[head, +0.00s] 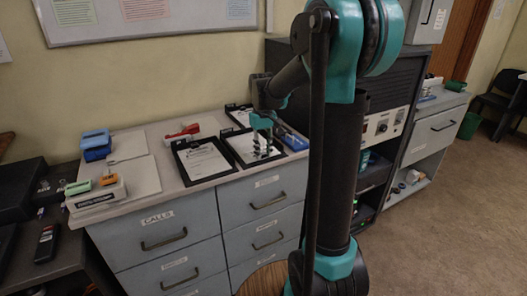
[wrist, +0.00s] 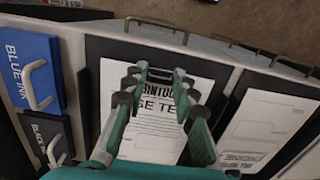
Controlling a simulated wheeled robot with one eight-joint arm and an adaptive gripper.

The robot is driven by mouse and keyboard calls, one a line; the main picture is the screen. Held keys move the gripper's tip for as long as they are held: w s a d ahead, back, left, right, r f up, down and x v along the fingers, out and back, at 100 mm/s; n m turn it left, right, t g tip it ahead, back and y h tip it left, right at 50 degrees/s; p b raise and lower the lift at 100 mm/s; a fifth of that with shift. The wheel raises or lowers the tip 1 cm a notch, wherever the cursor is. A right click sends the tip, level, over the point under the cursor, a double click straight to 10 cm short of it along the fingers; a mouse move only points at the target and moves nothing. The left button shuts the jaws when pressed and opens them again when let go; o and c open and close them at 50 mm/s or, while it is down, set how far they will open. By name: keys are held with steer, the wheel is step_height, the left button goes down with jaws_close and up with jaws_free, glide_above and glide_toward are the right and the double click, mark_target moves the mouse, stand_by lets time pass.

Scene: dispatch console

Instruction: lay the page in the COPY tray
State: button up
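A white printed page (wrist: 150,142) lies on a dark tray (wrist: 97,48) below my gripper (wrist: 160,85) in the wrist view; part of its heading is hidden by the fingers. My gripper has its fingers apart, with nothing visibly pinched between them. In the head view my gripper (head: 262,150) is over the middle black tray (head: 229,146) on the counter. A second black tray (head: 182,171) with a white page (head: 203,161) lies to its left. It also shows at the right of the wrist view. I cannot read a COPY label on any tray.
Another black tray (head: 232,108) is behind. A red stapler-like object (head: 182,133) and blue hole punch (head: 96,145) stand further left.

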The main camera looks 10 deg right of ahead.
steer(key=o, duration=0.4)
step_height(320, 180, up, 12)
steer(key=s+d+f+m+t, duration=0.1)
steer(key=s+f, duration=0.6)
steer(key=s+d+f+m+t, duration=0.1)
steer(key=s+f+t, duration=0.1)
steer(key=s+f, duration=0.5)
steer(key=s+d+f+m+t, duration=0.1)
steer(key=s+d+f, duration=0.1)
steer(key=s+f, duration=0.6)
steer(key=shift+f+m+t, duration=0.3)
steer(key=shift+f+t, duration=0.1)
steer(key=shift+f, duration=0.1)
